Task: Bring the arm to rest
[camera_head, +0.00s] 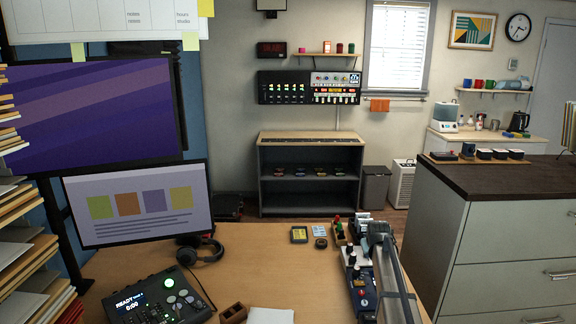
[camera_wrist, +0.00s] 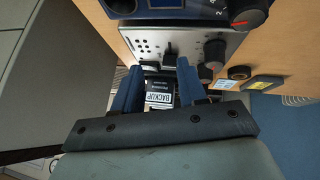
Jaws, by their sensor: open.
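My gripper (camera_wrist: 158,82) shows in the wrist view with its two blue fingers apart. A small black item with a white label reading "BACKUP" (camera_wrist: 159,98) shows between the fingers; I cannot tell whether they touch it. Just beyond the fingertips is a pale perforated device panel (camera_wrist: 150,45) with dark knobs and a black plug-like part. In the head view my arm comes up from the bottom right, over the desk's right side, and hides part of the devices there. The fingertips are hard to make out in that view.
The wooden desk (camera_head: 255,250) has a row of devices (camera_head: 358,268) along its right side. A control box (camera_head: 155,300), headphones (camera_head: 203,248) and two monitors stand at left. A dark-topped drawer cabinet (camera_head: 490,175) stands close at right. The desk's middle is mostly clear.

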